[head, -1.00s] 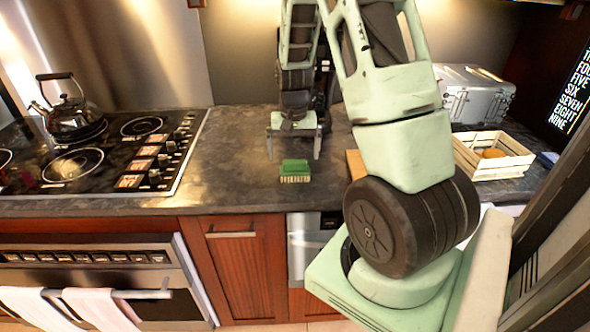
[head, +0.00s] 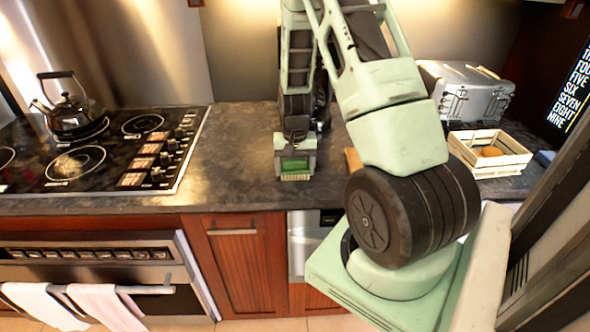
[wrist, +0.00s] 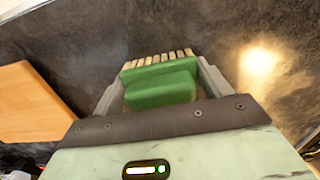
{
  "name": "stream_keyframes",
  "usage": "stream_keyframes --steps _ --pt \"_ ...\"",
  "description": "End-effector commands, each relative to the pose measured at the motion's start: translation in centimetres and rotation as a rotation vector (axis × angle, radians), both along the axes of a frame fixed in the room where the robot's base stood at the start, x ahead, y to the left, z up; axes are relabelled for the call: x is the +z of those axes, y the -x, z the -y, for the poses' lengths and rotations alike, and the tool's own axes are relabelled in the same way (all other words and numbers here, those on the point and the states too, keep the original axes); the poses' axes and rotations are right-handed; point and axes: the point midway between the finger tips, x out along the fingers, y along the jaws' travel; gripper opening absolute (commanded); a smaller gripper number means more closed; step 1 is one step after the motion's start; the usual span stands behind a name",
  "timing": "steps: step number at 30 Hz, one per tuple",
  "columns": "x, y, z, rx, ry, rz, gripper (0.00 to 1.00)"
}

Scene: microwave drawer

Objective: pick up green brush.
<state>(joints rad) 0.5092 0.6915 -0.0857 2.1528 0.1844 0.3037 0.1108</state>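The green brush (head: 295,165) has a green handle and block with pale bristles. In the head view it lies on the dark counter near its front edge, bristles toward the edge. My gripper (head: 295,170) is down at counter height around the brush, one finger at each end. In the wrist view the brush (wrist: 160,83) sits between the fingers (wrist: 160,72), which appear to touch its ends. The gripper looks shut on it.
A wooden board (wrist: 30,103) lies on the counter (head: 235,165) just beside my gripper. A stove with a kettle (head: 70,110) is to the left. A pale crate (head: 490,155) and a silver toaster (head: 465,90) are to the right. The counter left of the brush is clear.

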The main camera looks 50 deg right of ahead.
Motion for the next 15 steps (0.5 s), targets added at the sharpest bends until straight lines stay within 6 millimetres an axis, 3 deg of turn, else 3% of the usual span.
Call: stream_keyframes --steps 5,15 --pt "0.02 0.0 0.0 0.0 0.0 0.0 0.5" --pt "0.82 -0.08 0.01 0.001 0.001 0.002 0.5"
